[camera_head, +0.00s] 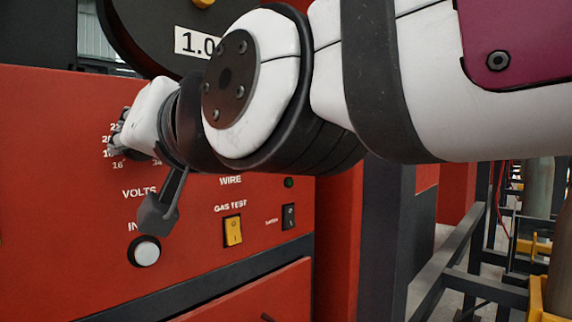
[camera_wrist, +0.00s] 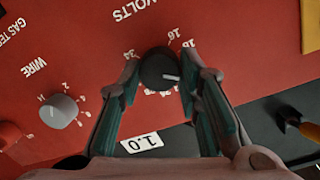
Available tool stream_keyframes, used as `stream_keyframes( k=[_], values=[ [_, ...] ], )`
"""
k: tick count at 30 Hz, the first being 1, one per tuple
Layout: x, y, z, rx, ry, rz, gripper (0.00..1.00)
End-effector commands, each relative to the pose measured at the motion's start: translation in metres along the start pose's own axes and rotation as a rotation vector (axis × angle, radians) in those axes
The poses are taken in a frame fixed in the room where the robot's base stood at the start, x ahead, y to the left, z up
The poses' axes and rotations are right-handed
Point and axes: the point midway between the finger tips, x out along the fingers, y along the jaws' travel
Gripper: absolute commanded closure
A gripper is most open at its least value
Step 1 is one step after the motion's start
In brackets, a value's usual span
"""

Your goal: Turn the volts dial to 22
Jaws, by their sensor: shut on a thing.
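The volts dial (camera_wrist: 158,72) is a dark round knob on the red panel, seen in the middle of the wrist view, where the panel appears upside down. My gripper (camera_wrist: 161,66) has one finger on each side of the dial and is shut on it. The dial's white pointer mark faces right and slightly down in the wrist view, toward the right finger. The number it faces is hidden. The labels 16, 18 and 34 show around the dial. In the head view my gripper (camera_head: 119,143) is at the volts scale, and my wrist hides most of the dial.
A grey wire dial (camera_wrist: 58,111) sits left in the wrist view. In the head view a white button (camera_head: 145,251), a yellow gas test switch (camera_head: 232,231) and a black switch (camera_head: 289,217) lie below. A 1.0 label (camera_head: 196,43) is above on a dark round part.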

Motion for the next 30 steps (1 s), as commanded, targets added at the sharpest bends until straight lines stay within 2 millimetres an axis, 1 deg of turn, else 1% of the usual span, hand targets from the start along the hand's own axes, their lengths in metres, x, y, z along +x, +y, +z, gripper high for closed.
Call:
stream_keyframes(
  k=[1,10,26,27,29,30],
  values=[
    [0.0012,0.0019,0.0030,0.027,-0.004,-0.003,0.96],
    [0.0006,0.0012,0.0017,0.137,-0.011,-0.011,0.96],
    [0.0004,0.0007,0.0011,0.159,-0.013,-0.012,0.96],
    [0.0004,0.0007,0.0011,0.159,-0.013,-0.012,0.64],
    [0.0004,0.0007,0.0010,0.159,-0.012,-0.012,0.50],
    [0.0004,0.0007,0.0009,0.159,-0.012,-0.012,0.48]
  ],
)
